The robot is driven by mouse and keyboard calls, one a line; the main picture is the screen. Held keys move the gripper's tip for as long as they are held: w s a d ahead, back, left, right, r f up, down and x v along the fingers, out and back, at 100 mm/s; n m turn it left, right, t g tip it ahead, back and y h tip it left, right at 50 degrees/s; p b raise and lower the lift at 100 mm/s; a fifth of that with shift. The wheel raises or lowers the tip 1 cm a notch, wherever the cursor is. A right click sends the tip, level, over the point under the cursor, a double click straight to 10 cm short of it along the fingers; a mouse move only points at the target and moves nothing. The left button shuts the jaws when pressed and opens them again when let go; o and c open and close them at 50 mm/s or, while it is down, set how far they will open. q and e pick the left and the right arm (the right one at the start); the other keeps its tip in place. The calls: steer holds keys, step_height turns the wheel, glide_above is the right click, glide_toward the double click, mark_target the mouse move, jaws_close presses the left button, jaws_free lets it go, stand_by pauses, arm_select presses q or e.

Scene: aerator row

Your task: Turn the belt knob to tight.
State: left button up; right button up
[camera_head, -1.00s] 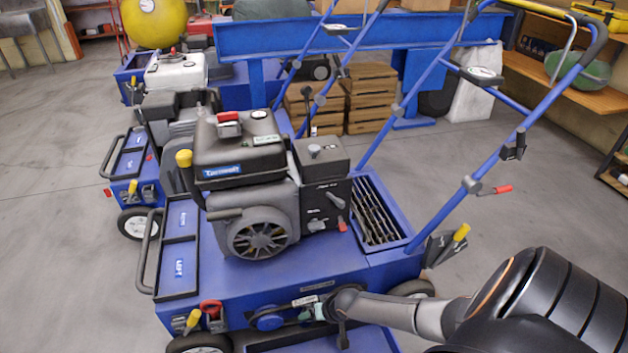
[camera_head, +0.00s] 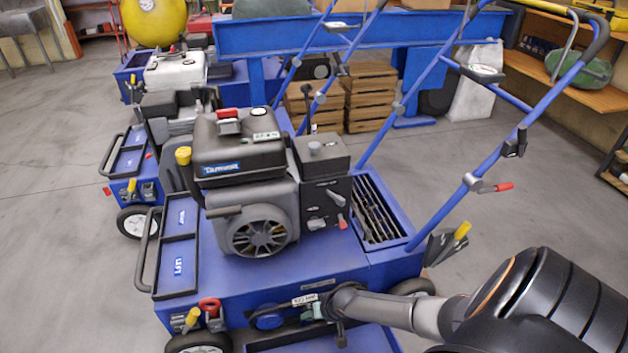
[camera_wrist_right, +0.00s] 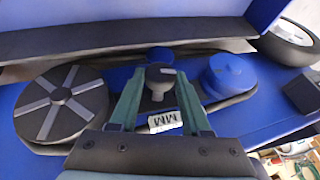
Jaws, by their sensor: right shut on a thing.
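The belt knob (camera_wrist_right: 158,76) is a small grey knob on the blue machine's side, seen between my fingers in the right wrist view. My right gripper (camera_wrist_right: 160,90) has its two green fingers on either side of the knob and is shut on it. In the head view my right gripper (camera_head: 318,309) is at the lower front of the nearest aerator (camera_head: 290,275), mostly hidden by my wrist. A white label (camera_wrist_right: 165,122) with dark lettering lies just below the knob; the knob's setting cannot be read. My left gripper is not in view.
A dark spoked pulley (camera_wrist_right: 62,103) and a blue round pulley (camera_wrist_right: 232,74) flank the knob, with a belt around them. A red-handled part (camera_head: 210,306) and a yellow-tipped lever (camera_head: 192,317) are to the left. Other aerators stand behind; the floor at left is open.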

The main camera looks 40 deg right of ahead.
jaws_close()
steer(key=shift+r+p, duration=0.15)
steer(key=shift+p, duration=0.25)
steer(key=shift+w+a+r+g+h+p, duration=0.15)
steer(key=shift+g+h+p, duration=0.2)
steer(key=shift+p, duration=0.6)
steer(key=shift+g+h+p, duration=0.25)
steer(key=shift+h+p, duration=0.25)
steer(key=shift+h, duration=0.05)
steer(key=shift+a+f+n+h, duration=0.1)
steer(key=shift+f+n+h, duration=0.2)
steer(key=shift+h, duration=0.2)
steer(key=o, duration=1)
jaws_free()
steer(key=shift+g, duration=0.3)
steer(key=shift+c, duration=0.2)
steer(key=shift+r+p, duration=0.15)
steer(key=shift+p, duration=0.2)
